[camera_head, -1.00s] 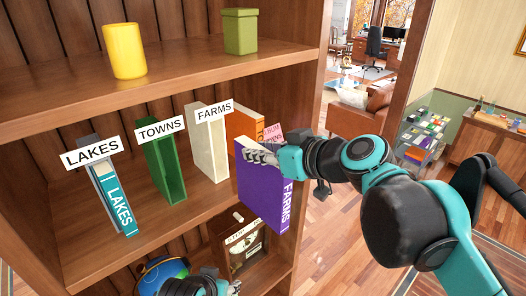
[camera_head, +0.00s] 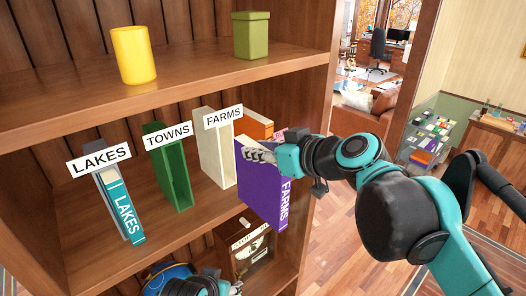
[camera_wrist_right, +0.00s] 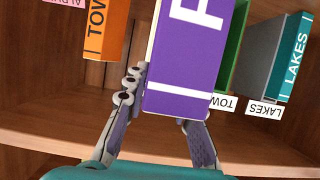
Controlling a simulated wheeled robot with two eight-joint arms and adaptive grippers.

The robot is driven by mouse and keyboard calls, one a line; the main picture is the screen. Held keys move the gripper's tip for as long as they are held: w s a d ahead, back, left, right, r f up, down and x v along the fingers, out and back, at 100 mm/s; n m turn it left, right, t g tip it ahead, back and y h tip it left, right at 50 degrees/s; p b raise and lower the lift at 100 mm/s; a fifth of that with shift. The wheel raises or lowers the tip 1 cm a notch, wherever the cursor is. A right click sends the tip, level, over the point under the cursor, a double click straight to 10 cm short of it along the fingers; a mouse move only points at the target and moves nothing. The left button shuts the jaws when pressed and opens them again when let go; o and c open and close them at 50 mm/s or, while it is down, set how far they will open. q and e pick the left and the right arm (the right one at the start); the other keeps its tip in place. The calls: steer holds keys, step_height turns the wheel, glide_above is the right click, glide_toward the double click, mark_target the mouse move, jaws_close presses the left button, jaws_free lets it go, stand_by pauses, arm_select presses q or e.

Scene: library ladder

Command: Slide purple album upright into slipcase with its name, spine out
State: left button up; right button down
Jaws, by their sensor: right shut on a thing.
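My right gripper (camera_head: 262,152) is shut on the purple album (camera_head: 262,200), whose spine reads FARMS. It holds the album upright in front of the shelf, spine toward the right front. The album also fills the middle of the right wrist view (camera_wrist_right: 195,60), between the fingers (camera_wrist_right: 160,125). The cream slipcase (camera_head: 214,155) under the FARMS label (camera_head: 223,117) stands on the shelf just left of the album, and its open front looks empty. My left gripper (camera_head: 232,288) is at the bottom edge, mostly cut off; its fingers are unclear.
The green TOWNS slipcase (camera_head: 168,170) stands left of the cream one. The grey LAKES slipcase (camera_head: 96,150) holds a teal album (camera_head: 126,212). An orange album (camera_head: 255,126) stands behind the purple one. A boxed item (camera_head: 250,252) and blue globe (camera_head: 165,277) are below.

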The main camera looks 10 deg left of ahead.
mark_target(247, 141)
steer(key=shift+w+a, duration=0.7)
steer(key=shift+a, duration=0.2)
steer(key=shift+w+a, duration=0.7)
steer(key=shift+a, duration=0.15)
stand_by(0.6)
steer(key=shift+w+a+p, duration=0.15)
steer(key=shift+w+a, duration=0.7)
steer(key=shift+a, duration=0.2)
steer(key=shift+w+a+p, duration=0.15)
steer(key=shift+w+a, duration=0.65)
steer(key=shift+a, duration=0.25)
stand_by(0.3)
steer(key=c, duration=1.2)
jaws_free()
steer(key=v, duration=1.2)
